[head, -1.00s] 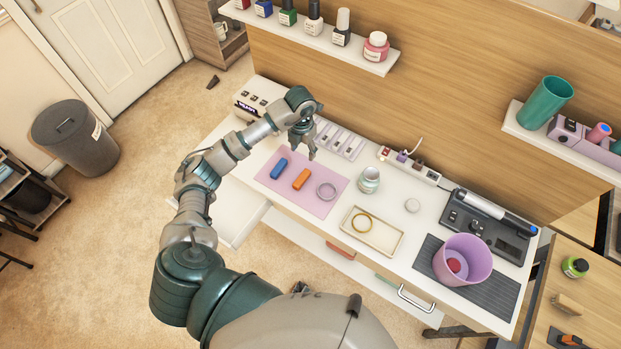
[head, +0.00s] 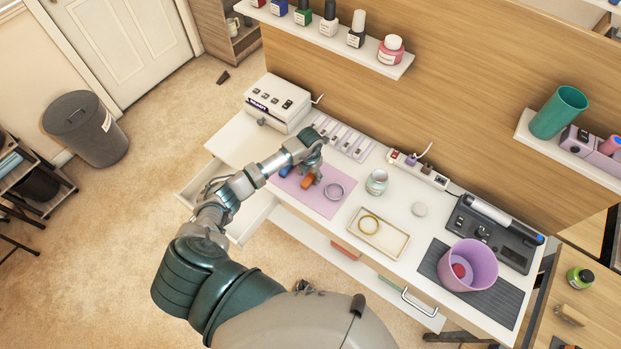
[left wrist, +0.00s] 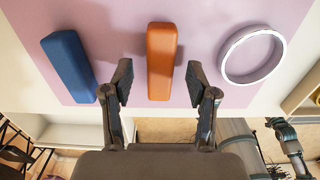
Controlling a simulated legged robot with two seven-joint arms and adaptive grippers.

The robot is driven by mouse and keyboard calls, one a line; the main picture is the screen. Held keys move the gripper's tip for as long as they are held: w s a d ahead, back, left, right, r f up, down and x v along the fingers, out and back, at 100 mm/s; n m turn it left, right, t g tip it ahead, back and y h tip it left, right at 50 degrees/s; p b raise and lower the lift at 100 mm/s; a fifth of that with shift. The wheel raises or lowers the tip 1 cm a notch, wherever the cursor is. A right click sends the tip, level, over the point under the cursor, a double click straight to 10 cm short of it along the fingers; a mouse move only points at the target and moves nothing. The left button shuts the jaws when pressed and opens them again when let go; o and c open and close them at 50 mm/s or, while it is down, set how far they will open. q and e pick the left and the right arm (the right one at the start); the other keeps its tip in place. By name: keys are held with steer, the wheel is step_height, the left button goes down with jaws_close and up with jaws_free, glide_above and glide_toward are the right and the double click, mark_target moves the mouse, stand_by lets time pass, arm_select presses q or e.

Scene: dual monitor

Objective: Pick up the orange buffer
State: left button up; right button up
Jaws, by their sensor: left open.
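The orange buffer (left wrist: 161,60) lies on the pink mat (left wrist: 207,30), between a blue block (left wrist: 69,66) and a grey-white ring (left wrist: 252,54). In the left wrist view my left gripper (left wrist: 156,84) is open. Its two fingertips are on either side of the buffer's near end, with a gap on both sides. I cannot tell how high the fingers are above the mat. In the head view the buffer (head: 307,181) is partly hidden by my left gripper, and the blue block (head: 286,170) is partly covered by the arm. My right gripper is not in view.
To the right on the white desk (head: 395,268) are a jar (head: 376,182), a cream tray (head: 379,249) with a yellow ring, and a purple cup (head: 468,266). A white box (head: 278,101) and a row of lilac holders (head: 343,138) stand behind the mat. An open drawer (head: 250,214) is at the left.

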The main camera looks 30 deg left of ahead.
arm_select(q)
steer(key=shift+a+f, duration=0.25)
steer(key=shift+f, duration=0.4)
steer(key=shift+d+r, duration=0.15)
steer(key=shift+d, duration=0.25)
steer(key=c, duration=0.9)
steer(key=shift+a, duration=0.15)
